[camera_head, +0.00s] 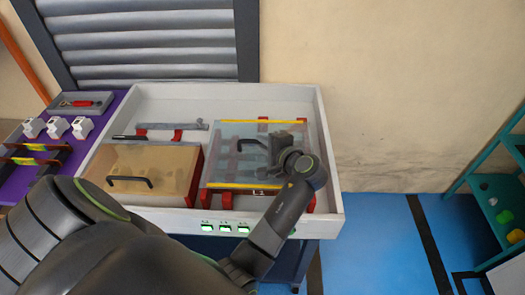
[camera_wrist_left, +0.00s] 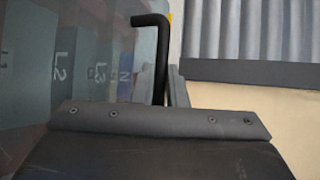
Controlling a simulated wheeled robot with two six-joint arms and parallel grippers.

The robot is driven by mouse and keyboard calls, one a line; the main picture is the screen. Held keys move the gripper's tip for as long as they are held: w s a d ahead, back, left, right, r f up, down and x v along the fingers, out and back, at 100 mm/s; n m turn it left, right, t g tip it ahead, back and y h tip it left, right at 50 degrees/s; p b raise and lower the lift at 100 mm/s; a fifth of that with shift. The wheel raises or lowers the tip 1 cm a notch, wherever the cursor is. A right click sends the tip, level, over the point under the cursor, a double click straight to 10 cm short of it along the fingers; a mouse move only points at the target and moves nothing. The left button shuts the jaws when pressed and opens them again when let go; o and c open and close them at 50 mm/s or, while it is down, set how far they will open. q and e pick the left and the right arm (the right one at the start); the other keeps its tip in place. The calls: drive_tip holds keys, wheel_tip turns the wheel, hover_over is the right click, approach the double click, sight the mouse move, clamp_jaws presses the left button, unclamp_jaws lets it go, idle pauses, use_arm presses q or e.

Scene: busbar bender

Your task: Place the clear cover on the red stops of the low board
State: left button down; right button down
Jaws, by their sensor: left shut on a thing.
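The clear cover (camera_head: 225,150), a see-through panel with yellow strips along its far and near edges, is over the right part of the low board (camera_head: 155,99). My left gripper (camera_head: 278,146) is shut on the cover's black handle (camera_head: 252,143). In the left wrist view the handle (camera_wrist_left: 152,55) stands between the fingers (camera_wrist_left: 160,88), and labelled grey parts show through the clear panel (camera_wrist_left: 100,45). Red stops show by the far edge (camera_head: 264,120) and near edge (camera_head: 227,201). I cannot tell whether the cover touches them. My right gripper is not in view.
A tan cover (camera_head: 155,165) with a black handle fills the board's left front. A grey bar (camera_head: 182,126) on red supports lies behind it. A purple table (camera_head: 38,185) stands left, a teal shelf (camera_head: 490,185) right. Green-lit switches (camera_head: 225,228) line the front.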

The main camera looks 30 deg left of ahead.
sight(263, 155)
use_arm(q)
wheel_tip(263, 155, down, 3)
drive_tip(key=shift+a+f, duration=0.1)
drive_tip(key=shift+f, duration=0.05)
drive_tip(key=shift+f, duration=0.15)
drive_tip(key=shift+f, duration=0.15)
drive_tip(key=c, duration=1.5)
unclamp_jaws()
drive_tip(key=shift+o, duration=0.2)
